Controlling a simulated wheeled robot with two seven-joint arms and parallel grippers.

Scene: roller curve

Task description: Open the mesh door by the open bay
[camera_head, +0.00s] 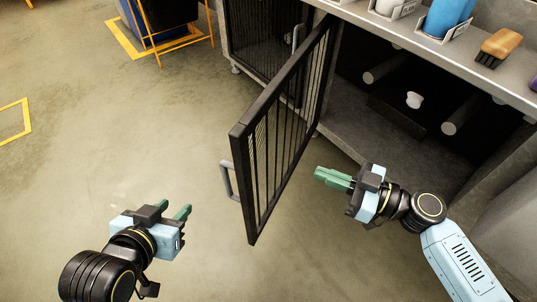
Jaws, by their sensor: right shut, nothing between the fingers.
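The mesh door (285,131) is a black framed panel with vertical bars. It stands swung out from the cabinet front, with a grey handle (228,181) on its outer left face. The open bay (385,107) is behind it to the right and shows its dark inside. My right gripper (318,175) is shut and empty, on the inner side of the door, its fingertips pointing left toward the panel. A gap shows between them in the picture. My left gripper (174,209) is open and empty, to the lower left of the handle and apart from it.
The bay holds grey rollers (462,114) and a small white item (414,100). The counter (440,58) above carries a brush (500,47) and a blue container (448,17). An orange-framed stand (175,30) is at the upper left.

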